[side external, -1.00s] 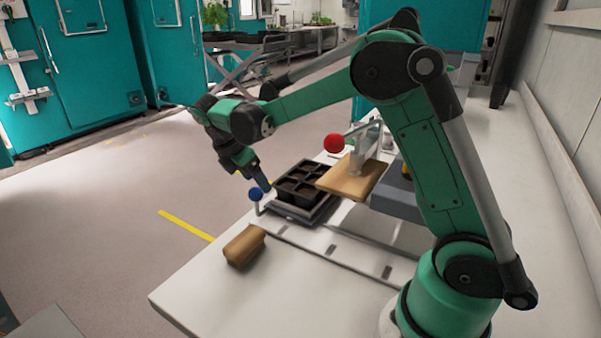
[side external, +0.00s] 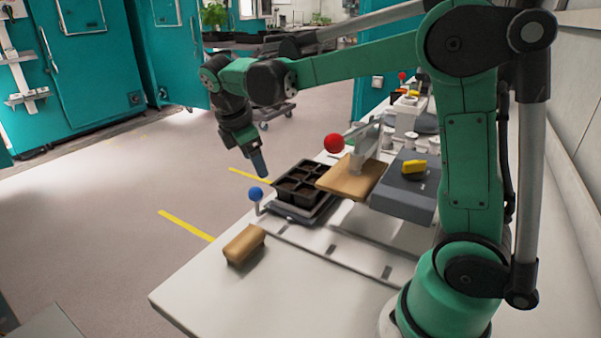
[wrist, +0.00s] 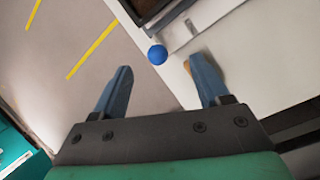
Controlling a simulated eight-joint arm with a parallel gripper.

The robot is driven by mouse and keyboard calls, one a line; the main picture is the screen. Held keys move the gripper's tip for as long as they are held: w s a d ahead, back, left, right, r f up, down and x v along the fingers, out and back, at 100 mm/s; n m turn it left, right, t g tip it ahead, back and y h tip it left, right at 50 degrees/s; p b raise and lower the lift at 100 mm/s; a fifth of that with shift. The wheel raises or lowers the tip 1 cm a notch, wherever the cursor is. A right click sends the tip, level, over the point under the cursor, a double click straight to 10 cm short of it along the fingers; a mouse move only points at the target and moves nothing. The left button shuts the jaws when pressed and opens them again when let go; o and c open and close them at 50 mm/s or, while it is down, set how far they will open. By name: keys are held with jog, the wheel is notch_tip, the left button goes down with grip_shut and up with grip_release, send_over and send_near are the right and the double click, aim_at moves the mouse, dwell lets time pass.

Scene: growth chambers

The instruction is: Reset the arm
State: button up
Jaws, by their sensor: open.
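My gripper (side external: 259,164) points down near the table's left edge, above and just left of the black tray in the side view. In the wrist view its two blue-grey fingers (wrist: 163,80) stand wide apart with nothing between them. My arm is green and reaches left from its base at the front right of the table.
A black cell tray (side external: 297,188) sits on the white table (side external: 260,295). Near it are a blue ball knob (side external: 255,194), a tan block (side external: 244,244), a red ball knob (side external: 334,143) above a wooden board (side external: 352,180), and a grey box (side external: 404,192).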

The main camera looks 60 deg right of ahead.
jog(key=s+a+f+m+t+y, duration=0.1)
jog(key=s+a+m+t+y, duration=0.3)
jog(key=s+m, duration=0.5)
jog(key=shift+s+a+f+m+t, duration=0.2)
jog(key=shift+a+f+m+t, duration=0.15)
jog(key=shift+a+m+t, duration=1.35)
jog(key=shift+a+g, duration=0.2)
jog(key=shift+g, duration=0.1)
